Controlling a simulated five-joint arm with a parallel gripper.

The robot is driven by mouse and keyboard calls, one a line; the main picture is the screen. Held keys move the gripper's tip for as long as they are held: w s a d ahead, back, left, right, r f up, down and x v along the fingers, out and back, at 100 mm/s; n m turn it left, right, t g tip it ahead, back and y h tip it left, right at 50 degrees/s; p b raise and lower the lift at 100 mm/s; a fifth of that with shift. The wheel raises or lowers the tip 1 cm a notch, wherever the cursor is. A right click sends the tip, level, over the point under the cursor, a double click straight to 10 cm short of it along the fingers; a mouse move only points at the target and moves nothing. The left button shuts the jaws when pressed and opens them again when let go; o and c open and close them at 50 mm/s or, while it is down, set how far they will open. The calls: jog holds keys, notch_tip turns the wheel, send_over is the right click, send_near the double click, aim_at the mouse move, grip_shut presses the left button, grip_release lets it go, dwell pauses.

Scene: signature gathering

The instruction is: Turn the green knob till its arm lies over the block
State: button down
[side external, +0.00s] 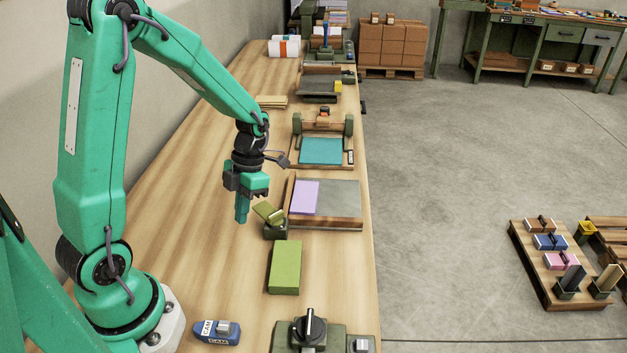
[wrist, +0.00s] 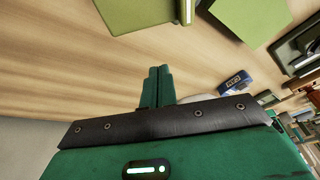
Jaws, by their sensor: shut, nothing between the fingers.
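The green knob (side external: 268,212) sits on a small dark green base (side external: 275,231), with its arm tilted up toward the far left, away from the block. The olive-green block (side external: 285,267) lies flat on the bench, just nearer the camera than the knob. In the wrist view the knob's arm (wrist: 140,12) is at the top, cut by the edge, with the block (wrist: 255,15) to its right. My gripper (side external: 241,221) is shut and empty, pointing down just left of the knob, with a small visible gap. Its closed fingertips (wrist: 160,70) show in the wrist view.
A blue device (side external: 217,332) lies at the near left and a dark fixture with a black lever (side external: 310,326) at the near end. A wooden board with a lilac sheet (side external: 305,197) is right behind the knob. The bench left of the block is clear.

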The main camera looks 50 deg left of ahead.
aim_at(268, 210)
jog(key=shift+s+f, duration=0.25)
jog(key=shift+f, duration=0.3)
jog(key=shift+w+f, duration=0.1)
jog(key=shift+w, duration=1.95)
